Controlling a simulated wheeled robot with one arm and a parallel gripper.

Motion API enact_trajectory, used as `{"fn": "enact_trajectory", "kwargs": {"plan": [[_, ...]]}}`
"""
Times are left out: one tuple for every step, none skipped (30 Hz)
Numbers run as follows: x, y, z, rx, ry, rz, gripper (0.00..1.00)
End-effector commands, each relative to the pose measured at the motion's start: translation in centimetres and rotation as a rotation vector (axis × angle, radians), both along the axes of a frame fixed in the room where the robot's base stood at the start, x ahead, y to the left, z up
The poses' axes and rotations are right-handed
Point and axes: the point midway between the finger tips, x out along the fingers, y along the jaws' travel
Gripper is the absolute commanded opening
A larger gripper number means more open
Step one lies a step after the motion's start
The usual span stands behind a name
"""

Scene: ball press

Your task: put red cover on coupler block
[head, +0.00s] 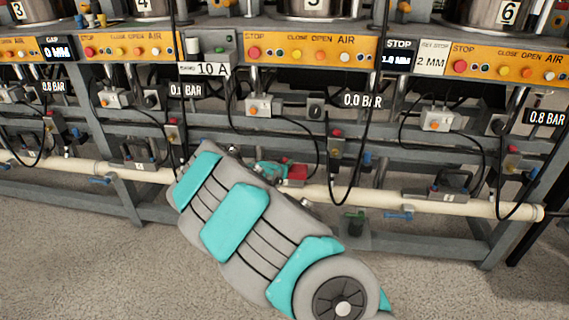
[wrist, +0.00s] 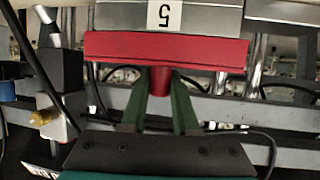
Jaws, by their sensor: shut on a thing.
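My gripper (wrist: 161,88) is shut on the short red stem of the red cover (wrist: 165,50), between its two green fingers. The cover is a wide, flat red piece held across the fingertips. It also shows in the head view (head: 297,174), just right of my teal gripper, near the pale pipe. In the wrist view a grey block marked 5 (wrist: 205,14), apparently the coupler block, lies just beyond the cover, partly hidden by it. I cannot tell whether they touch. In the head view this block is not clearly visible behind the cover and my arm.
The pale pipe (head: 390,199) runs low along the grey frame. Similar blocks marked 4 (head: 133,165) and 6 (head: 430,196) sit on it. Black cables (head: 333,180) hang around the cover. The floor in front (head: 440,285) is clear.

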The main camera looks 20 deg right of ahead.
Motion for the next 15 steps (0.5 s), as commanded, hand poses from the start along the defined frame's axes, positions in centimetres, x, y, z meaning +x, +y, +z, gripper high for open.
{"fn": "enact_trajectory", "kwargs": {"plan": [[-0.02,0.01,-0.26,0.001,0.001,0.000,0.00],[-0.02,0.00,-0.16,0.001,0.001,0.000,0.32],[0.00,0.00,-0.13,0.000,0.000,0.000,0.36],[-0.01,0.01,-0.13,0.000,0.000,0.000,0.40],[-0.01,0.01,-0.13,0.000,0.000,0.000,0.43],[-0.01,0.01,-0.13,0.000,0.000,0.000,0.47],[-0.01,0.01,-0.13,0.000,0.000,0.000,0.51],[0.00,0.01,-0.12,0.000,0.000,0.000,0.54],[0.01,0.01,-0.13,0.000,0.000,0.000,0.59],[0.01,0.01,-0.13,0.000,0.000,0.000,0.59],[0.01,0.01,-0.13,0.000,0.000,0.000,0.59],[0.01,0.01,-0.13,0.000,0.000,0.000,0.59],[0.00,0.01,-0.12,0.000,0.000,0.000,0.59],[0.01,0.01,-0.13,0.000,0.000,0.000,0.59],[0.00,0.01,-0.12,0.000,0.000,0.000,0.59]]}}
